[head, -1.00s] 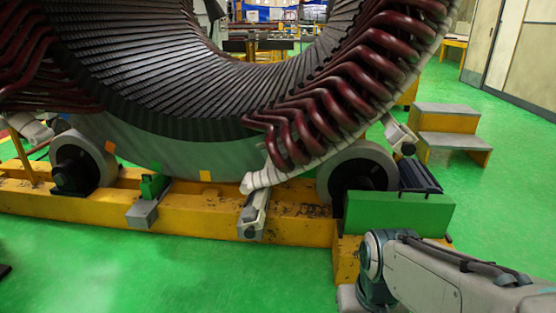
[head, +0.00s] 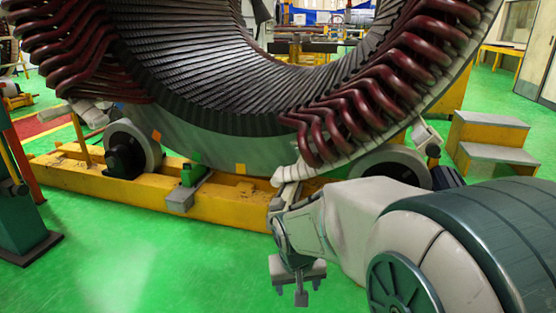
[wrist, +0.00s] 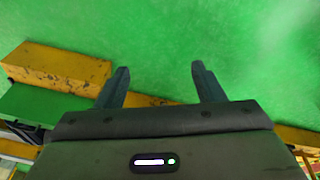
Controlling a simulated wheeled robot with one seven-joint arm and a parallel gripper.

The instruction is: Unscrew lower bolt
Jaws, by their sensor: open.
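The stator (head: 215,135) is a large dark ring with red-brown winding bars, standing on a yellow base frame (head: 120,192). I cannot make out the lower bolt in either view. A bracket that reaches down from the white-wrapped end of the winding (head: 292,175) is largely covered by my arm. My gripper (head: 300,296) hangs in front of the yellow frame, above the green floor.
Grey rollers (head: 135,150) support the ring. A small green clamp (head: 193,174) sits on the frame left of my gripper. Yellow steps (head: 488,140) stand at the right, and a green post (head: 20,215) at the far left. The floor (head: 150,265) in front is clear.

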